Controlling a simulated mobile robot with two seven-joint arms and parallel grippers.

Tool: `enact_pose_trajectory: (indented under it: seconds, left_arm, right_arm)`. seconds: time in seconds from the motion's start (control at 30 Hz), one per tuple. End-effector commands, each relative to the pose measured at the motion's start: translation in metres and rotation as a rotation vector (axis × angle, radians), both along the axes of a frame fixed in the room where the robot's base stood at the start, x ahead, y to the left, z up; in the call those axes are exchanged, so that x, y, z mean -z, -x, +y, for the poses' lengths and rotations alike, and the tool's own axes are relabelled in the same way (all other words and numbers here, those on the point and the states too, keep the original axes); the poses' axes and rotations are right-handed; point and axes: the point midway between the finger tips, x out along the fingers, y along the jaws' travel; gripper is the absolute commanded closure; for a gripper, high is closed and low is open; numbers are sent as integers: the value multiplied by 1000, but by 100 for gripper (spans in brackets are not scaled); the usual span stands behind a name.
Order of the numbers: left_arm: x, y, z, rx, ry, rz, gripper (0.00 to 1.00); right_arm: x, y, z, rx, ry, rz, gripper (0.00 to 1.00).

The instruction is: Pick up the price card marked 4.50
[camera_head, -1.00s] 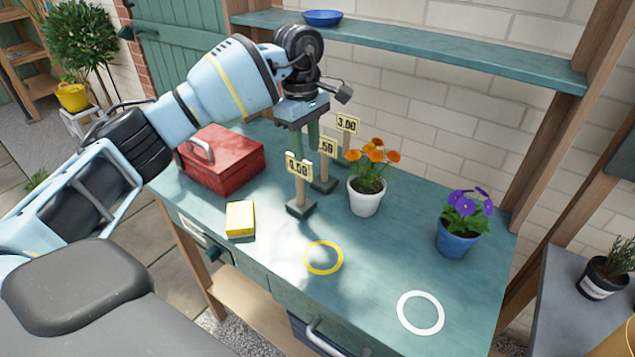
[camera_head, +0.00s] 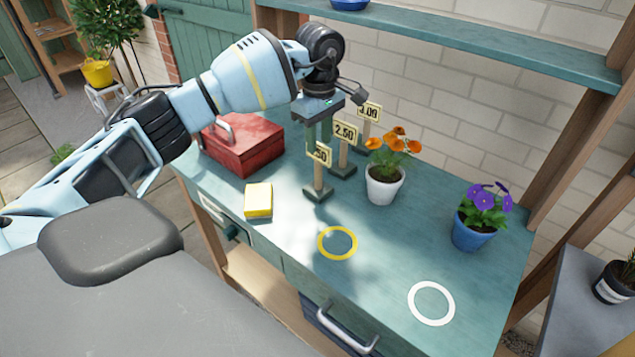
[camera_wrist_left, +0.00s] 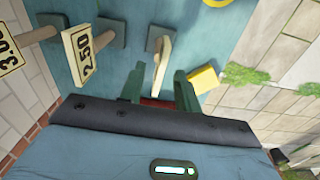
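Three price cards on wooden posts with dark square bases stand in a row on the green bench. The front card (camera_head: 319,154) is partly hidden by my gripper, and only ".50" reads clearly. Behind it are the 2.50 card (camera_head: 345,132) and the 3.00 card (camera_head: 369,112). My left gripper (camera_head: 318,138) points down at the front card, fingers apart. In the left wrist view the front card (camera_wrist_left: 163,61) is seen edge-on, its near end between the open fingers (camera_wrist_left: 159,76); contact cannot be made out. The 2.50 card (camera_wrist_left: 88,52) stands beside it. My right gripper is out of view.
A red toolbox (camera_head: 243,146) stands left of the cards and a yellow block (camera_head: 258,200) in front. A white pot (camera_head: 384,186) with orange flowers is close on the right, a blue pot (camera_head: 472,234) farther right. The bench front with yellow (camera_head: 338,258) and white rings is clear.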

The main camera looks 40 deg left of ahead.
Motion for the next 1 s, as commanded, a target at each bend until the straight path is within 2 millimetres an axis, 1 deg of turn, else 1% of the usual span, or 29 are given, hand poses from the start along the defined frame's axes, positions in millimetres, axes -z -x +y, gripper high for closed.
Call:
enact_pose_trajectory:
  seconds: [0.03, 0.1, 0.2, 0.3, 0.47, 0.5, 0.53, 0.73, 0.77, 1.0]
  left_arm:
    - [4, 2, 1, 0, -1, -2, 67]
    - [14, 2, 1, 0, -1, -2, 67]
    - [23, 1, 0, 0, 0, -3, 67]
    - [27, 1, 0, 1, 0, -3, 67]
    - [27, 1, 0, 1, 0, -3, 67]
    - [27, 1, 0, 1, 0, -3, 69]
    - [27, 1, 0, 0, 0, -3, 72]
    - [27, 1, 0, 0, 0, -3, 99]
    - [27, 1, 0, 0, 0, -3, 100]
    - [27, 1, 0, 0, 0, -3, 100]
  right_arm:
    - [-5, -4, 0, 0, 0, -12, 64]
    - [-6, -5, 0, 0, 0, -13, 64]
    - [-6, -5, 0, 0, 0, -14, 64]
    - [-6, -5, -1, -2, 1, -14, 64]
    - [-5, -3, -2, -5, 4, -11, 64]
    - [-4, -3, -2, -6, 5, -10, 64]
    - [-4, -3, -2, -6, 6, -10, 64]
    - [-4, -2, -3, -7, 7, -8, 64]
    - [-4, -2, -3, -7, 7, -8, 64]
    - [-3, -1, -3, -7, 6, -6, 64]
